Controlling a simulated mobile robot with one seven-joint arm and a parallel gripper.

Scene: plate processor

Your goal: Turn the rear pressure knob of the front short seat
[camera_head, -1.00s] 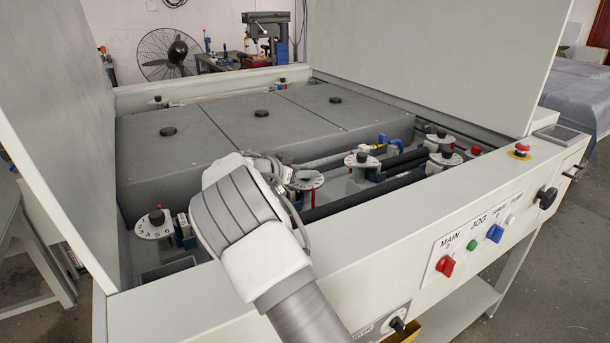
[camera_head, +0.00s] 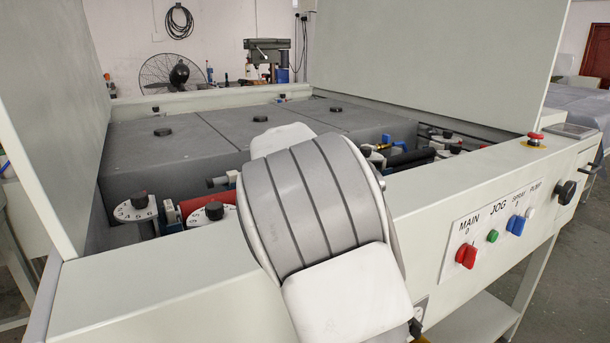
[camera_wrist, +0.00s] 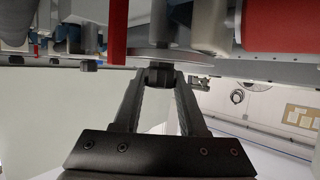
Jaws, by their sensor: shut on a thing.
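My gripper (camera_wrist: 160,77) shows in the wrist view with its two dark fingers closed in on a small black knob (camera_wrist: 160,70). The knob sits against a pale round disc (camera_wrist: 150,57), seen edge-on. In the head view my grey and white arm hides the gripper and the held knob. There, two numbered dials with black knobs show left of my arm: a left dial (camera_head: 135,212) and a nearer dial (camera_head: 213,218). I cannot tell which seat the held knob belongs to, or how far it is turned.
A red roller (camera_head: 186,205) lies between the two dials; a red roller (camera_wrist: 277,25) and a red bar (camera_wrist: 118,30) stand close around the gripper. Raised lid panels (camera_head: 45,110) border the machine. The front wall carries switches (camera_head: 467,256) and a red stop button (camera_head: 535,138).

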